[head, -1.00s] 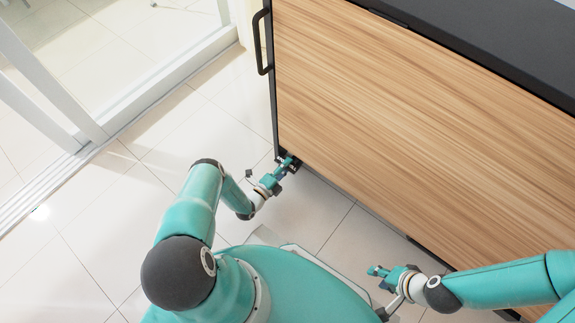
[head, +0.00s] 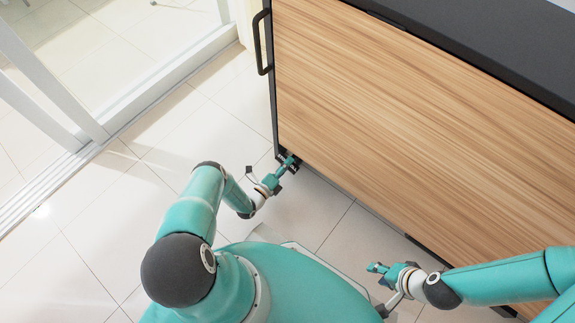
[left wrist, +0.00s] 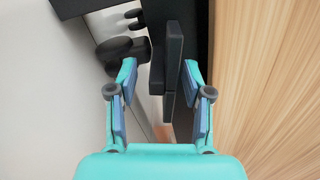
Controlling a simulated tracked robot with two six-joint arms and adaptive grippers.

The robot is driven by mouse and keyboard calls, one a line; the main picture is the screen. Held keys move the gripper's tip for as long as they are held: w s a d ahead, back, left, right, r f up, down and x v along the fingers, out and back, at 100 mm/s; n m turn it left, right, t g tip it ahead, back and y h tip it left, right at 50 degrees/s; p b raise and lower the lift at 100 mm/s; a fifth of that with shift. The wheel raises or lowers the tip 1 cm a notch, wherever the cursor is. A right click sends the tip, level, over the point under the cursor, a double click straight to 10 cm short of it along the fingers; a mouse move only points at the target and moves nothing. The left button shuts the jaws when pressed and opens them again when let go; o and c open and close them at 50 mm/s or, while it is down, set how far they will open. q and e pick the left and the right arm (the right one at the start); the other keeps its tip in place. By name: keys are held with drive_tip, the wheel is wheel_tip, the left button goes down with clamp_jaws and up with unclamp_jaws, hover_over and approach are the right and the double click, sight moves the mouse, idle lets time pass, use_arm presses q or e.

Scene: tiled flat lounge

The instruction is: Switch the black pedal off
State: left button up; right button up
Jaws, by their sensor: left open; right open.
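The black pedal (left wrist: 173,70) appears in the left wrist view as a dark flat bar at the foot of the wooden cabinet. My left gripper (left wrist: 158,68) is open there, with one finger to each side of the bar. The bar is nearer the right finger; I cannot tell if they touch. In the head view my left gripper (head: 288,162) is at the cabinet's lower left corner and largely hides the pedal. My right gripper (head: 376,267) is open and empty in front of the cabinet, over the floor.
The wooden cabinet (head: 400,90) with a dark top stands close to both arms. A black handle (head: 263,42) is on its left end. A dark wheel-like part (left wrist: 118,52) is left of the bar. Tiled floor (head: 120,215) is clear at left, by the glass door's frame.

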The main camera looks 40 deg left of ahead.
use_arm(q)
drive_tip(key=s, duration=0.8)
drive_tip(key=s+a, duration=0.1)
drive_tip(key=s, duration=0.3)
idle(0.3)
